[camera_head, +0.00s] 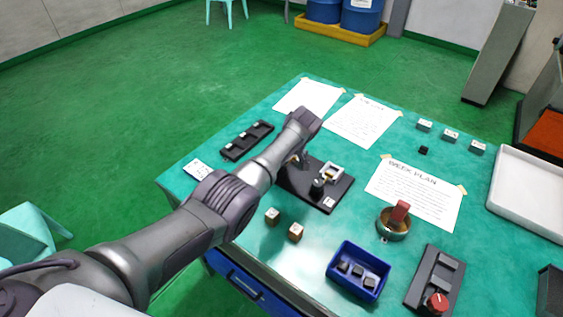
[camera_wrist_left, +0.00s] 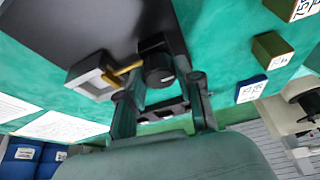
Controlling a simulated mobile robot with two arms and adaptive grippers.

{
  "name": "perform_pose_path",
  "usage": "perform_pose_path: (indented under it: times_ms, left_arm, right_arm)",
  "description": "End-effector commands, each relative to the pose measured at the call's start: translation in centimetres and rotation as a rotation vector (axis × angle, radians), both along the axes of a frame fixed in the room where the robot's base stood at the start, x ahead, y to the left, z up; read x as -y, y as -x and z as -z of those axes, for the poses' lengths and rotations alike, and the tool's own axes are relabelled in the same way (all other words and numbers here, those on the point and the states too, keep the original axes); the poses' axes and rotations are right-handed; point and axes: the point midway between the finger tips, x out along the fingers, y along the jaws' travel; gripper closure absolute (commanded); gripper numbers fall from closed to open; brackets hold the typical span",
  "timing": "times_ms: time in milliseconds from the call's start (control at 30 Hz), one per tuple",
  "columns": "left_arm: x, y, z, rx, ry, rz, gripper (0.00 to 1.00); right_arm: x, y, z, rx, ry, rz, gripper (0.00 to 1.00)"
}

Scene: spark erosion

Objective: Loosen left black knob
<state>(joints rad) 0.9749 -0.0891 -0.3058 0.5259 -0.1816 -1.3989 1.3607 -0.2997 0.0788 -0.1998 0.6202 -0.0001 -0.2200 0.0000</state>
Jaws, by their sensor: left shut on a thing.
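A black knob (camera_head: 317,188) stands on a dark base plate (camera_head: 342,191) on the green table. In the left wrist view the black knob (camera_wrist_left: 158,70) sits beside a brass piece (camera_wrist_left: 128,71) and a pale square metal frame (camera_wrist_left: 93,76). My left gripper (camera_head: 304,160) reaches over the plate from the left. In the left wrist view its fingers (camera_wrist_left: 163,85) are on either side of the knob and closed on it. The arm hides part of the plate in the head view, and I cannot make out a second black knob. My right gripper is not in view.
Two small brown blocks (camera_head: 284,223) stand in front of the plate. A black slotted tray (camera_head: 240,150) lies behind my left arm. A blue bin (camera_head: 343,283), a red-handled round item (camera_head: 395,221) and a red-knobbed fixture (camera_head: 421,287) are to the right. Papers (camera_head: 361,121) lie behind.

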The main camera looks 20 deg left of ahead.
Motion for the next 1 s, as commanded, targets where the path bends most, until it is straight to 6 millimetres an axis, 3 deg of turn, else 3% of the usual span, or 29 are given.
perform_pose_path:
  times_ms: [33, 67, 200, 500, 667, 1000]
  left_arm:
    - [0.0, 0.0, -0.1, 0.001, 0.001, -0.001, 1.0]
    - [0.0, -0.1, -0.1, 0.001, 0.001, -0.001, 0.6]
    - [0.0, 0.0, -0.1, 0.001, 0.001, -0.001, 0.4]
    - [0.0, 0.0, -0.1, 0.001, 0.0, 0.0, 0.4]
    - [0.4, 0.1, -1.1, 0.002, 0.001, 0.002, 0.4]
    - [2.8, 1.3, -7.3, 0.004, 0.003, 0.002, 0.4]
  right_arm:
    - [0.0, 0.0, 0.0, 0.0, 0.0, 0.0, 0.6]
    - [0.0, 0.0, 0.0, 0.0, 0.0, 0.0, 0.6]
    - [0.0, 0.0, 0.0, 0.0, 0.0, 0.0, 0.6]
    - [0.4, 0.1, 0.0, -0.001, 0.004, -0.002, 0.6]
    - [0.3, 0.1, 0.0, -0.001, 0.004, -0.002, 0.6]
    - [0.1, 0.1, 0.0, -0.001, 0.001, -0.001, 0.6]
